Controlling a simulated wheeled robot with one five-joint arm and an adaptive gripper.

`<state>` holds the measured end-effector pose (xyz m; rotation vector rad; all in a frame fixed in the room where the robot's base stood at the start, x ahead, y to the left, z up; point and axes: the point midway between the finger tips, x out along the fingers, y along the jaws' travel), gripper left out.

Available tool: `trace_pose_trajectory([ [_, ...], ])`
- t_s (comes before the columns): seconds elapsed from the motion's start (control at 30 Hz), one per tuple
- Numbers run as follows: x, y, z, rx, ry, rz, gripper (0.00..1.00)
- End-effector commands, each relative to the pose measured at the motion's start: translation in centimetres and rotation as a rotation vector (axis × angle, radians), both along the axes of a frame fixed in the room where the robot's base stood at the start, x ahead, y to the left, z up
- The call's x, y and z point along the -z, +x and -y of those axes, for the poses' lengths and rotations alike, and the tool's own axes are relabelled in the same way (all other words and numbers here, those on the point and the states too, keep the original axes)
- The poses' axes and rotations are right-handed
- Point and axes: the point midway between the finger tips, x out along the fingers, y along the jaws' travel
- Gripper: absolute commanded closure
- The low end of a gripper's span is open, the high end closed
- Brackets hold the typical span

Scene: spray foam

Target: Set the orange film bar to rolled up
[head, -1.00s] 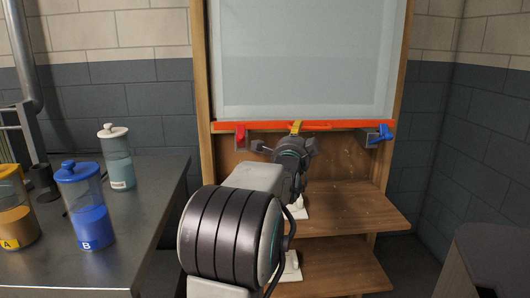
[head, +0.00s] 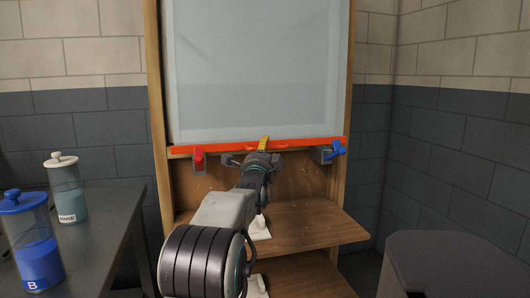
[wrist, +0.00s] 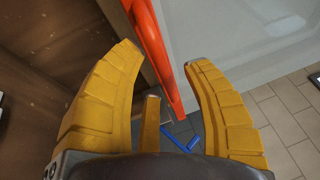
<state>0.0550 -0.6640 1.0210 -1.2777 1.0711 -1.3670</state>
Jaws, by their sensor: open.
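The orange film bar (head: 220,149) runs level along the bottom edge of a pale translucent film sheet (head: 255,70) in a wooden frame. The film hangs down over the upper part of the frame. My gripper (head: 263,143) is at the middle of the bar, with a yellow finger showing against it. In the wrist view my gripper (wrist: 163,58) has its yellow fingers spread wide apart. The orange film bar (wrist: 150,48) passes through the gap between them, and neither finger clearly touches it.
A red lever (head: 198,157) and a blue lever (head: 335,150) sit at the bar's two ends. Wooden shelves (head: 310,228) lie below. A left-hand counter (head: 105,225) holds a blue container (head: 38,258) and a rinse container (head: 68,195). A dark surface (head: 450,262) stands at right.

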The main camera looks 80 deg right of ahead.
Motion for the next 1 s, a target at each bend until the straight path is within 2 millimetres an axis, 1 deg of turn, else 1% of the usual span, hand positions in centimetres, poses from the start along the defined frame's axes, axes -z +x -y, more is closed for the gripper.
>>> trace_pose_trajectory([
  [0.1,-0.2,0.0,0.7,0.000,0.000,0.000,0.55],
  [0.27,-0.3,0.0,1.2,0.000,-0.001,0.000,0.55],
  [0.63,-0.2,0.0,1.4,0.000,0.000,0.000,0.55],
  [0.67,-0.2,0.0,1.4,0.000,0.000,0.000,0.52],
  [1.0,-0.3,0.0,1.4,0.000,0.000,0.000,0.83],
])
